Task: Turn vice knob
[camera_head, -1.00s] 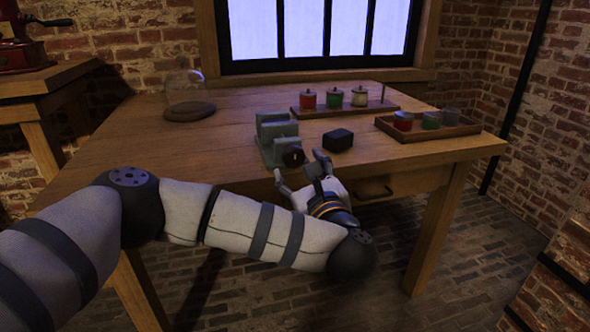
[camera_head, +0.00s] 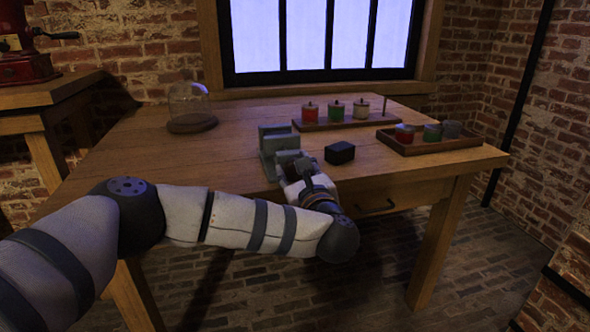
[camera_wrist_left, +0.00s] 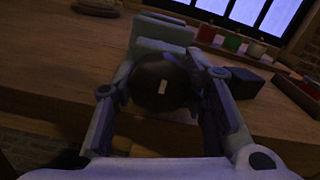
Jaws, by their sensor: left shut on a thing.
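The grey-green vice (camera_head: 277,141) stands near the front edge of the wooden table, and it also shows in the left wrist view (camera_wrist_left: 160,34). Its dark round knob (camera_wrist_left: 160,84), with a small pale mark on its face, sits between the fingers of my left gripper (camera_wrist_left: 162,92). My left gripper (camera_head: 294,167) is shut on the knob, one finger on each side. In the head view the gripper hides most of the knob. My right gripper is not in view.
A black box (camera_head: 340,152) lies right of the vice, close to my left gripper. Behind it a wooden rack (camera_head: 325,126) carries jars, and a tray (camera_head: 450,144) holds more. A glass dome (camera_head: 189,101) stands at back left. The table's left part is clear.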

